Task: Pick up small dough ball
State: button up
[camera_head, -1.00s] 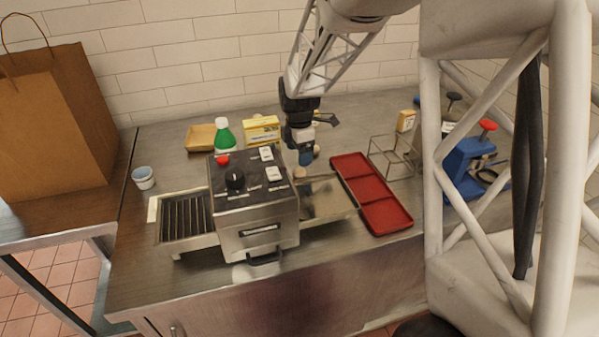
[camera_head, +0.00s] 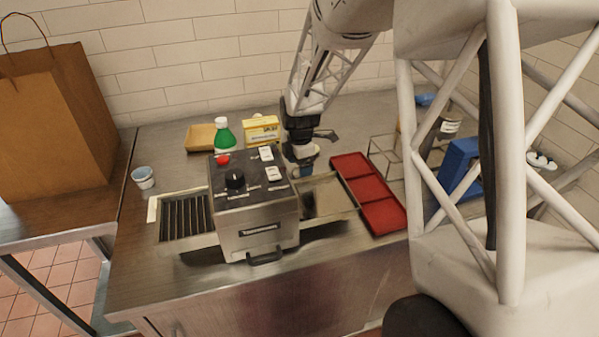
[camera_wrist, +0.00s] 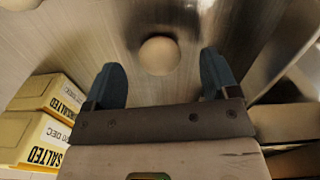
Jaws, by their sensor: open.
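A small pale dough ball (camera_wrist: 159,56) lies on the steel counter in the wrist view, a little beyond and between my fingertips. My gripper (camera_wrist: 163,75) is open, with one blue finger on each side of the gap and nothing held. In the head view my gripper (camera_head: 299,170) is low over the counter behind the steel machine. The dough ball cannot be made out in the head view now.
The machine (camera_head: 256,215) stands close in front of my gripper. Yellow butter boxes (camera_wrist: 45,95) are at the left in the wrist view. A red tray (camera_head: 369,185) and a wire rack (camera_head: 385,150) are to the right. A green bottle (camera_head: 224,138) stands left.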

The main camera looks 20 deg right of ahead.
jog(key=shift+f, duration=0.9)
jog(key=c, duration=1)
